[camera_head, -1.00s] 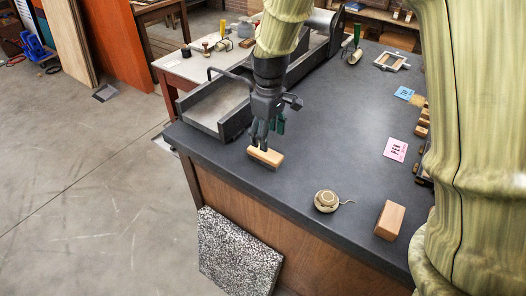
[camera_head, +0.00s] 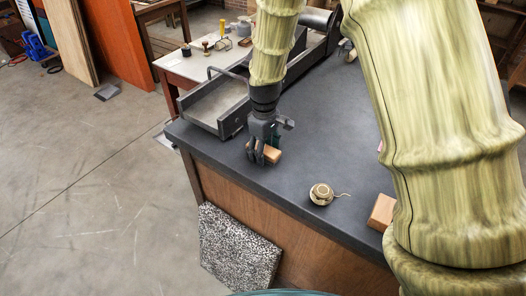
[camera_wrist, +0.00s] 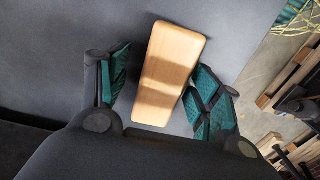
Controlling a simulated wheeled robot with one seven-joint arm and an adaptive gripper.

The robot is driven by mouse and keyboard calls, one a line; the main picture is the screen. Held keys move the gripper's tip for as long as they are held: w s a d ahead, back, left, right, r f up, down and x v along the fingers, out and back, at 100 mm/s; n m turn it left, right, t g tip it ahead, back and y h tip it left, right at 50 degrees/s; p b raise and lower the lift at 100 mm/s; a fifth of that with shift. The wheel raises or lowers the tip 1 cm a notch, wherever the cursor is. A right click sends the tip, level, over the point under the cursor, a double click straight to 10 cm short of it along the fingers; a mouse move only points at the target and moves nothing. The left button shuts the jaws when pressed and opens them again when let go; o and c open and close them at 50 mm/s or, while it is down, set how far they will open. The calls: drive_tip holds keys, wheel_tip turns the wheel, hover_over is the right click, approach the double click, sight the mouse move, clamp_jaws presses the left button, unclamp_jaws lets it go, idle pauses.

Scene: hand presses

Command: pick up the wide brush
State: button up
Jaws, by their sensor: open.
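A light wooden block-shaped piece (camera_head: 273,155), perhaps the wide brush's back, lies on the dark tabletop near its front left edge. No bristles show. My gripper (camera_head: 258,158) is down at it, with dark fingers partly covering it in the head view. In the wrist view the wooden piece (camera_wrist: 168,75) lies lengthwise between the two green-padded fingers of my gripper (camera_wrist: 162,88). The fingers are open on either side, with a gap on the left and the right pad close to the wood. I cannot tell whether that pad touches.
A grey press bed (camera_head: 215,105) stands just behind my gripper. A round ball of twine (camera_head: 322,194) and another wooden block (camera_head: 382,211) lie to the right on the dark tabletop (camera_head: 330,135). A speckled slab (camera_head: 235,250) leans against the table's front.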

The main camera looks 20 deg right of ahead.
drive_tip(key=shift+s+r, duration=0.25)
drive_tip(key=shift+w+f, duration=0.15)
drive_tip(key=c, duration=1.2)
drive_tip(key=shift+c, duration=0.3)
drive_tip(key=shift+r, duration=0.2)
drive_tip(key=shift+r, duration=0.25)
wheel_tip(320, 180, up, 3)
drive_tip(key=shift+f+b, duration=0.1)
drive_tip(key=shift+b, duration=0.65)
drive_tip(key=s+a+r+b, duration=0.1)
drive_tip(key=s+a+b, duration=0.2)
drive_tip(key=s+a, duration=0.7)
drive_tip(key=shift+s+a+r, duration=0.2)
drive_tip(key=shift+s+a, duration=0.05)
drive_tip(key=shift+a, duration=0.85)
